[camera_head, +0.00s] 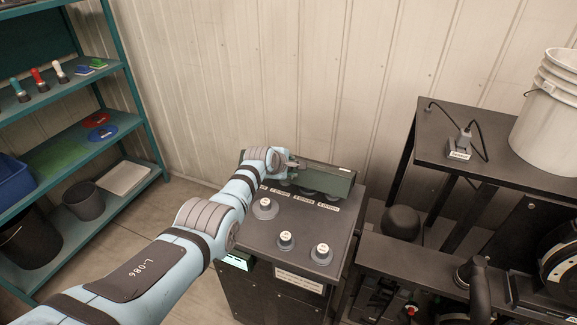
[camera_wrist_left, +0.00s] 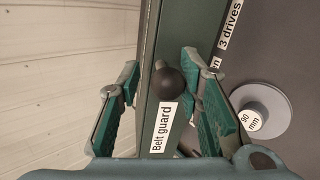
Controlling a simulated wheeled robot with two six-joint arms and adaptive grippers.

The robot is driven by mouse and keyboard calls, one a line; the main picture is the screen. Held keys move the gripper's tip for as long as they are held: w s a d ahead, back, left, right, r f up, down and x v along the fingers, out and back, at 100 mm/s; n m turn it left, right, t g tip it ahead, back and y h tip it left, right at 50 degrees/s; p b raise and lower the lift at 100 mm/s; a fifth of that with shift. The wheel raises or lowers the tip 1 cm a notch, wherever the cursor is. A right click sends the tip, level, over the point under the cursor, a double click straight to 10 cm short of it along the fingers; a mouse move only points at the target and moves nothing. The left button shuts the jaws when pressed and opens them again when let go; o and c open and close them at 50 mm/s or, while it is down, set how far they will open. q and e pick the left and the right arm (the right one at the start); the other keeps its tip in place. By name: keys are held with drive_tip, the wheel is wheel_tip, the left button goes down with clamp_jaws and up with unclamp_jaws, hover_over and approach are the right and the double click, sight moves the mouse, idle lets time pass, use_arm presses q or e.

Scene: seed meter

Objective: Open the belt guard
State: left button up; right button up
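The belt guard (camera_head: 328,179) is a long dark green cover at the back of the dark machine cabinet's top, and it looks shut. In the left wrist view its green face (camera_wrist_left: 152,105) carries a white "Belt guard" label and a round black knob (camera_wrist_left: 168,84). My left gripper (camera_head: 291,164) is at the guard's left end. In the left wrist view its teal fingers (camera_wrist_left: 160,75) are apart, one on each side of the knob, with a visible gap on the left. Whether the right finger touches the knob cannot be told. My right gripper is not in view.
The cabinet top (camera_head: 290,223) bears several grey dials with white caps and labels, in front of the guard. A dark bench (camera_head: 490,135) with a white bucket (camera_head: 548,120) stands at right. A teal shelf (camera_head: 75,140) stands at left. The pale wall is close behind.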

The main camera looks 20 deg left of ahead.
use_arm(q)
drive_tip(key=shift+s+r, duration=0.1)
drive_tip(key=shift+r, duration=0.05)
drive_tip(key=v, duration=1.1)
drive_tip(key=shift+s, duration=0.3)
drive_tip(key=shift+a+r, duration=0.1)
drive_tip(key=shift+r, duration=0.05)
